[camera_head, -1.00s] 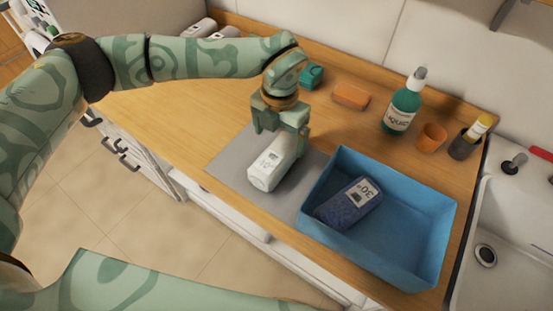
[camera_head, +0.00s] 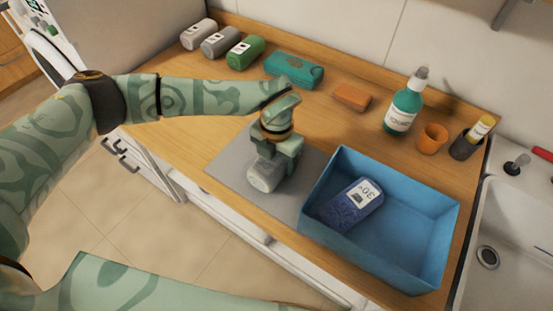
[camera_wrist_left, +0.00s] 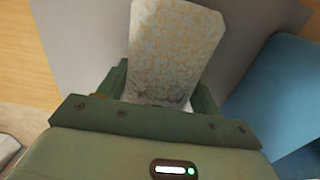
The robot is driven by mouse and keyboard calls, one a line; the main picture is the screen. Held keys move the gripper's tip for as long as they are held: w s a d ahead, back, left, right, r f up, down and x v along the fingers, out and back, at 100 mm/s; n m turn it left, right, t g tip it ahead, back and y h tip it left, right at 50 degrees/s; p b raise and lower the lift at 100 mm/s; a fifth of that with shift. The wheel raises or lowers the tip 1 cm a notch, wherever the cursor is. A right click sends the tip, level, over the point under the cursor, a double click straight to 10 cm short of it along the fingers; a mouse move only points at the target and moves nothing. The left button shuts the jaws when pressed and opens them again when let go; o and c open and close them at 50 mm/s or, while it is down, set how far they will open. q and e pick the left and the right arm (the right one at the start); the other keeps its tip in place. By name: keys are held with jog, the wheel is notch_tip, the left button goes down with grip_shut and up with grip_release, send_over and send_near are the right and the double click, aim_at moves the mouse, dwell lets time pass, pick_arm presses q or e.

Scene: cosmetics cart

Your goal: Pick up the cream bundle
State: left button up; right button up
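The cream bundle (camera_head: 264,178) lies on the grey mat (camera_head: 235,155) at the front of the wooden counter. My left gripper (camera_head: 275,162) is low over it with its fingers on either side. My arm and gripper hide much of it in the head view. In the left wrist view the pale, speckled bundle (camera_wrist_left: 172,50) runs between the two fingers (camera_wrist_left: 160,88). The fingers are close to its sides, but I cannot tell whether they press on it. The bundle appears to rest on the mat. My right gripper is not in view.
A blue bin (camera_head: 415,220) holding a dark blue bundle (camera_head: 350,205) stands right of the mat. A sink is right.

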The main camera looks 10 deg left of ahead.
pick_arm(q)
jog(key=c, duration=0.4)
jog(key=shift+c, duration=0.2)
jog(key=shift+r, duration=0.6)
notch_tip(320, 180, up, 3)
jog(key=shift+s+f+p, duration=0.15)
jog(key=shift+p, duration=0.2)
jog(key=s+r, duration=0.1)
jog(key=r, duration=0.1)
jog(key=s+d+r+p, duration=0.1)
jog(key=s+r, duration=0.1)
jog(key=shift+s+r, duration=0.2)
jog(key=shift+s, duration=0.05)
jog(key=s+d+r, duration=0.2)
jog(key=s+r, duration=0.2)
jog(key=s, duration=0.5)
jog(key=shift+s+d+r, duration=0.2)
jog(key=shift+s+r, duration=0.15)
jog(key=shift+s, duration=0.05)
